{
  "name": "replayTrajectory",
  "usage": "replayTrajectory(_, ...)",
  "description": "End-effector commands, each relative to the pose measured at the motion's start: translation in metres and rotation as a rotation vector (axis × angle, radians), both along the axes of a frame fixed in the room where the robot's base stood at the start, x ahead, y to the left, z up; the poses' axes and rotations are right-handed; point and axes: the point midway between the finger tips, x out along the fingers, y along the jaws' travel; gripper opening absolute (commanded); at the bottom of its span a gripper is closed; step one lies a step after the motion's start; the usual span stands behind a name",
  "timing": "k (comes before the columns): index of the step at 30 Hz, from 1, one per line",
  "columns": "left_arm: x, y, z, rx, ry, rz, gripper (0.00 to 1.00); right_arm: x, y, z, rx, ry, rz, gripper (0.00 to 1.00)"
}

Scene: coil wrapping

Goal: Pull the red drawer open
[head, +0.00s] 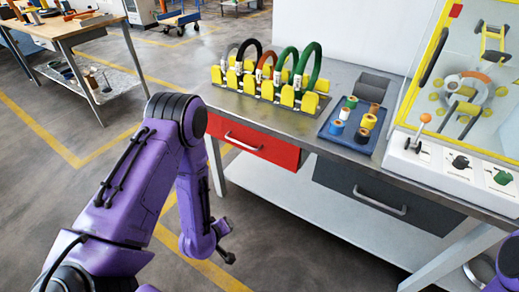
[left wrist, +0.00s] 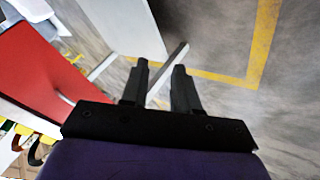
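The red drawer (head: 270,151) sits under the left part of the grey workbench in the head view, and its front looks flush with the bench. Its silver handle (head: 242,143) runs across the front. My left gripper (head: 228,256) hangs low in front of the bench, below the drawer and apart from it. In the left wrist view the left gripper (left wrist: 159,85) has its two black fingers apart with nothing between them. A red surface, seemingly the drawer, shows at the left of that view (left wrist: 45,75). My right gripper is out of view.
On the workbench (head: 300,126) stand a rack with yellow holders (head: 265,88) and coils, a blue tray (head: 337,137) with spools, and a machine panel (head: 460,90). A dark grey drawer (head: 365,190) is right of the red one. Floor in front is clear.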

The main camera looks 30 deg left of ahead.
Motion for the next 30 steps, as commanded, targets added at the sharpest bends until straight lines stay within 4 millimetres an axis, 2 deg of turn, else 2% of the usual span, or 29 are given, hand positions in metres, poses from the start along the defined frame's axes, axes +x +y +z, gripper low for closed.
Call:
replayTrajectory(1, 0.06, 0.021, 0.001, -0.114, -0.173, 0.071, 0.3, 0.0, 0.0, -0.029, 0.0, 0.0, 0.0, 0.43)
replayTrajectory(3, 0.123, 0.049, 0.032, -0.289, -0.375, 0.128, 0.3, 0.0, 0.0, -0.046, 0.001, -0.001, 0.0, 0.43)
replayTrajectory(6, 0.174, 0.087, 0.076, -0.477, -0.561, 0.151, 0.3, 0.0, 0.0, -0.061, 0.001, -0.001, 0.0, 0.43)
replayTrajectory(9, 0.194, 0.107, 0.103, -0.579, -0.64, 0.147, 0.3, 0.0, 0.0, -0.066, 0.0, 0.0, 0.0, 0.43)
replayTrajectory(12, 0.206, 0.112, 0.111, -0.609, -0.655, 0.141, 0.3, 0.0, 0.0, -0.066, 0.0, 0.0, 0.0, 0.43)
replayTrajectory(24, 0.285, 0.104, 0.093, -0.607, -0.65, 0.14, 0.3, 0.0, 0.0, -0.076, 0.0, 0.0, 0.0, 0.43)
replayTrajectory(30, 0.3, 0.102, 0.091, -0.611, -0.65, 0.142, 0.3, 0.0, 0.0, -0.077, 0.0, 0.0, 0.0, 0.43)
